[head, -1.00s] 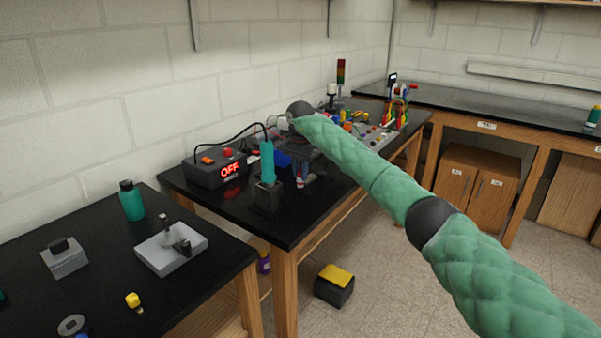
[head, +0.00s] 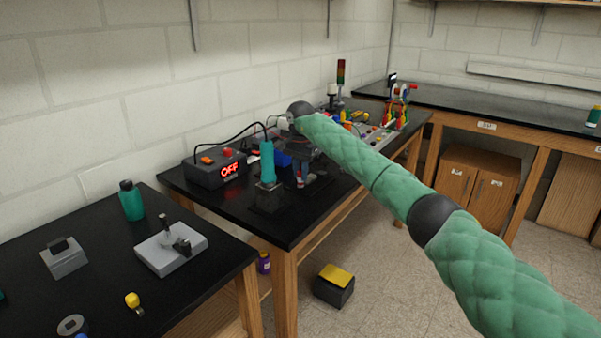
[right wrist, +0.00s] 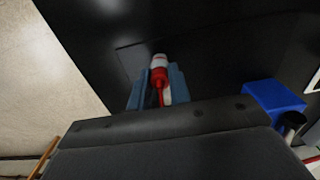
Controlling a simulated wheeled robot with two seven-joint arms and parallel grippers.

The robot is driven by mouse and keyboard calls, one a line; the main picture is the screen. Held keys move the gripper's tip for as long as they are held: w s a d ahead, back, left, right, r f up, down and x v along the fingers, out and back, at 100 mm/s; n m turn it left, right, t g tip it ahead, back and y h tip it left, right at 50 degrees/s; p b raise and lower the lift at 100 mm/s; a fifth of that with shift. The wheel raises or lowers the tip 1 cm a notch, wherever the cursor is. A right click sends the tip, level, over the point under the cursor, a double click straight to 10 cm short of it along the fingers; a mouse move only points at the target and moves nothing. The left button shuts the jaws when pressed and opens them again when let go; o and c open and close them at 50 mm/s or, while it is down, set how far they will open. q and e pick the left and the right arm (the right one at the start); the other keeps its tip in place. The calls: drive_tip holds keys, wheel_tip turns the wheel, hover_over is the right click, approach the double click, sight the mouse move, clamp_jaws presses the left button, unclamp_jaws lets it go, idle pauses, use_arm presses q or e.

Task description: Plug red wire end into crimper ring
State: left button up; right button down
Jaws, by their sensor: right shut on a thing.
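My right gripper (right wrist: 157,88) is shut on the red wire end (right wrist: 160,76), which has a white section at its tip. The wire end lies between the two blue-grey fingers in the right wrist view. In the head view the red wire end (head: 300,179) shows as a small red and white piece below my right wrist, low over the black table. I cannot make out the crimper ring in either view. My left gripper is not in view.
A teal-handled tool (head: 267,162) stands upright just left of my right gripper. Behind it is a black box (head: 215,168) reading OFF, with a black cable. A blue bin (right wrist: 273,98) is at the right in the right wrist view. The table's front edge is clear.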

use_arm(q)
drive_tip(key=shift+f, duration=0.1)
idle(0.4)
use_arm(e)
drive_tip(key=c, duration=1.2)
unclamp_jaws()
